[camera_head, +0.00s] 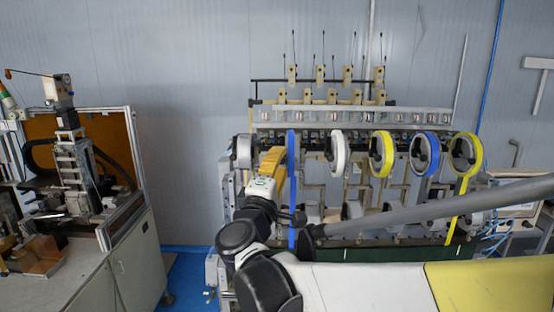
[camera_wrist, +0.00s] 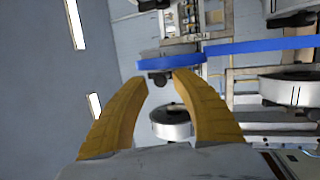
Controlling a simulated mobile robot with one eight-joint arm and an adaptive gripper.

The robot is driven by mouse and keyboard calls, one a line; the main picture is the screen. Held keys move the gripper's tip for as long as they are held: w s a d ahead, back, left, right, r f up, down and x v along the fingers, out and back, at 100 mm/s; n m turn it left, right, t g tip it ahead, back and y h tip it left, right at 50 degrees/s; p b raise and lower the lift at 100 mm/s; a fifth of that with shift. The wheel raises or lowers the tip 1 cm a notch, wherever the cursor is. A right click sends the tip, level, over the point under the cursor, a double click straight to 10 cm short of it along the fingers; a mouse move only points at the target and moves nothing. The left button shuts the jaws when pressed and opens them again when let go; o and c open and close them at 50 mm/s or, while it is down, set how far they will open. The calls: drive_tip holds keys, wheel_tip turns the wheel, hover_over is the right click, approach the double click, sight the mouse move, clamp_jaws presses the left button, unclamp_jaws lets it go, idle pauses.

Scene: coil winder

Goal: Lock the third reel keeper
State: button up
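The winder holds a row of reels: a blue reel (camera_head: 292,165) at the left, then a white reel (camera_head: 338,133), a yellow reel (camera_head: 388,145), another blue reel (camera_head: 432,145) and a yellow reel (camera_head: 478,145). Dark keepers show at several hubs. My gripper (camera_head: 277,158) is beside the left blue reel. In the wrist view, my gripper (camera_wrist: 158,76) is open with nothing held. The blue reel (camera_wrist: 185,58) lies just beyond the fingertips. Its dark keeper (camera_wrist: 159,78) shows between them, apparently untouched. I cannot tell whether it is turned to lock.
A grey metal reel or drum (camera_head: 242,150) sits left of the blue reel. In the wrist view, a white drum (camera_wrist: 171,124) lies between the fingers. A blue strip (camera_wrist: 260,45) runs right from the reel. A separate machine (camera_head: 75,160) stands at the left.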

idle(0.3)
drive_tip(key=s+a, duration=0.2)
drive_tip(key=s, duration=0.5)
idle(0.4)
drive_tip(key=shift+w, duration=0.1)
drive_tip(key=s+d+f+m+g+b, duration=0.25)
drive_tip(key=d+f+b, duration=0.35)
drive_tip(key=f, duration=0.4)
drive_tip(key=s+d+f+m+g+b, duration=0.25)
drive_tip(key=d+f+b, duration=0.4)
drive_tip(key=f, duration=0.35)
drive_tip(key=s+d+f+m+g+b, duration=0.25)
drive_tip(key=d+f+b, duration=0.4)
drive_tip(key=f, duration=0.45)
drive_tip(key=s+f+m+g+y+b, duration=0.1)
drive_tip(key=s+f+b, duration=0.4)
drive_tip(key=f, duration=0.5)
drive_tip(key=s+f+m+g+y+b, duration=0.2)
drive_tip(key=s+f+m+y+b, duration=0.1)
drive_tip(key=f+b, duration=0.4)
drive_tip(key=s+f+m+g+y+b, duration=0.1)
drive_tip(key=s+f+b, duration=0.4)
drive_tip(key=f, duration=0.7)
drive_tip(key=shift+s+f+m+g+y+b, duration=0.4)
drive_tip(key=shift+s+m+g, duration=0.25)
drive_tip(key=shift+s+m, duration=0.4)
